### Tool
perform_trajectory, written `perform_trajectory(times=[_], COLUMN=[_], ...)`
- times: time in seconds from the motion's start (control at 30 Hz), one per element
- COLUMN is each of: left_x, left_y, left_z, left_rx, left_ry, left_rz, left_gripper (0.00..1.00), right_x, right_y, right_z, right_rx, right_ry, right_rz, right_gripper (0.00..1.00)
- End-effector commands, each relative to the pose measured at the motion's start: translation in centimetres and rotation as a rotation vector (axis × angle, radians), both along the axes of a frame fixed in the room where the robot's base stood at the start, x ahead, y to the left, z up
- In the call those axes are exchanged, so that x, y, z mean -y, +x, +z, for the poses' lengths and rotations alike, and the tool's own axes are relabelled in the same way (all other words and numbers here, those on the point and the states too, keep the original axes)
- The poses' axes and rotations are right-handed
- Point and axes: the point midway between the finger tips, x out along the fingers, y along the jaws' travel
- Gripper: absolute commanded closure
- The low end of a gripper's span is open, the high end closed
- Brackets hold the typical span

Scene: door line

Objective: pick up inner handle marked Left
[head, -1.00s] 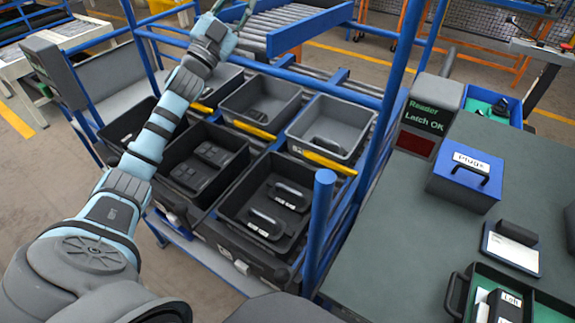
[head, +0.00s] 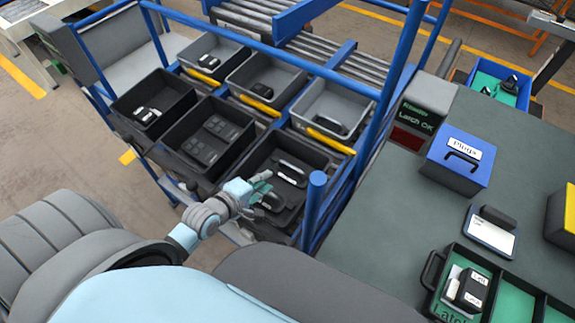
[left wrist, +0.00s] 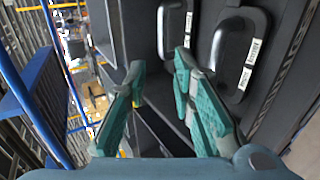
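My left gripper (head: 258,187) is open and empty over the near-right black bin (head: 318,160) of the rack. In this bin lie dark inner handles: one (head: 292,167) toward the back, with another (head: 271,202) beside my gripper, partly hidden by it. The fingers appear apart from both. The label print is too small to read. My right gripper is out of view.
Other rack bins hold dark parts, such as the middle black bin (head: 170,150). A blue post (head: 314,212) stands close right of my gripper. The bench (head: 400,215) carries a blue Plugs box (head: 455,170) and a green-lined tray (head: 510,300). The reader (head: 425,105) shows Latch OK.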

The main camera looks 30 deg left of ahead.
Motion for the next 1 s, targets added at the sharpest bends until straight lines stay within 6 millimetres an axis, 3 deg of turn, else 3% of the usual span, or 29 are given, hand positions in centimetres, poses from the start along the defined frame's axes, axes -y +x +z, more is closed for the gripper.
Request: perform_trajectory(times=[0.2,0.6,0.87,1.0], left_x=[0.7,1.7,1.7,1.7], left_y=[5.1,10.6,11.1,11.1], left_z=[-3.5,-6.9,-6.9,-6.9], left_rx=[0.006,0.006,0.006,0.006], left_ry=[-0.001,0.003,0.005,0.005], left_rz=[0.000,-0.001,-0.001,-0.001], left_gripper=[0.77,0.77,0.79,1.00], right_x=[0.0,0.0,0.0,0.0], right_y=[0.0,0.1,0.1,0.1], right_z=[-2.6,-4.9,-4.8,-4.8], right_rx=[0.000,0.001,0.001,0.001], right_ry=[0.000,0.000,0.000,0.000], right_rz=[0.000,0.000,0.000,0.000], right_gripper=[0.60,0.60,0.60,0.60])
